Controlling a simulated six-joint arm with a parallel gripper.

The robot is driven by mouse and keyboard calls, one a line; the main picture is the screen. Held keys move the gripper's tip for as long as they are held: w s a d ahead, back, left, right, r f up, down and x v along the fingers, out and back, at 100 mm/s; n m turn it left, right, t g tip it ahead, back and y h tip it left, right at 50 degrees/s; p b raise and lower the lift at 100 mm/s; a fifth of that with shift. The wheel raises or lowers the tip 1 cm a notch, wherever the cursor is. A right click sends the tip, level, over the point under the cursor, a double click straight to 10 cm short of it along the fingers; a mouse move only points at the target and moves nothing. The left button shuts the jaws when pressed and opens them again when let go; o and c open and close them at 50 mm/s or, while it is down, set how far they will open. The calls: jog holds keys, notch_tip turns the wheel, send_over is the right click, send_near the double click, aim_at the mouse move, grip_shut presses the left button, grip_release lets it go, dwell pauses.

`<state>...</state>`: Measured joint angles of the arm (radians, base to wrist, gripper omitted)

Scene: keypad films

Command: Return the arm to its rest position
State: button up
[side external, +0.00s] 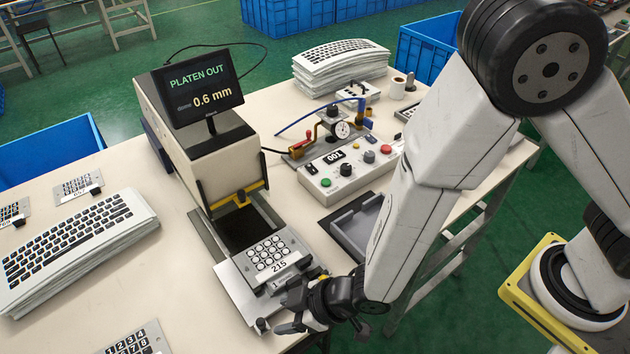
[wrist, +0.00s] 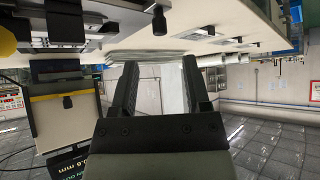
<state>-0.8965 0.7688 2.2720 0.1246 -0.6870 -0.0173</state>
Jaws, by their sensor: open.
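My gripper (side external: 292,318) is low at the table's front edge, beside the near right corner of the silver platen (side external: 238,296). In the wrist view my gripper (wrist: 160,66) shows two dark fingers spread apart with nothing held between them. My arm bends down to it from the upper right. A keypad plate marked 215 (side external: 268,258) with round white keys lies on the platen, just behind the gripper. I cannot tell in the side view whether the gripper touches the platen or plate.
The press display (side external: 205,90) reads "PLATEN OUT" and 0.6 mm. A control box (side external: 346,170), a dial gauge (side external: 342,129) and a grey tray (side external: 357,222) stand right of the press. Stacked keyboard sheets (side external: 75,243) lie left. Open floor (side external: 455,285) lies between table and my base.

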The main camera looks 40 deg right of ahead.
jog(key=w+d+r+m+g+h, duration=0.1)
jog(key=w+d+r+m+h, duration=0.15)
jog(key=d, duration=0.55)
jog(key=w+d+r+m+h, duration=0.15)
jog(key=d+r, duration=0.25)
jog(key=d, duration=0.4)
jog(key=w+d+r+m+g+h, duration=0.1)
jog(key=d+r+m, duration=0.15)
jog(key=d, duration=0.55)
jog(key=s+d+r+m+g+h, duration=0.1)
jog(key=s+d+r, duration=0.3)
jog(key=d, duration=0.4)
jog(key=shift+s+d+m+g, duration=0.35)
jog(key=shift+m+g, duration=0.05)
jog(key=shift+m, duration=0.35)
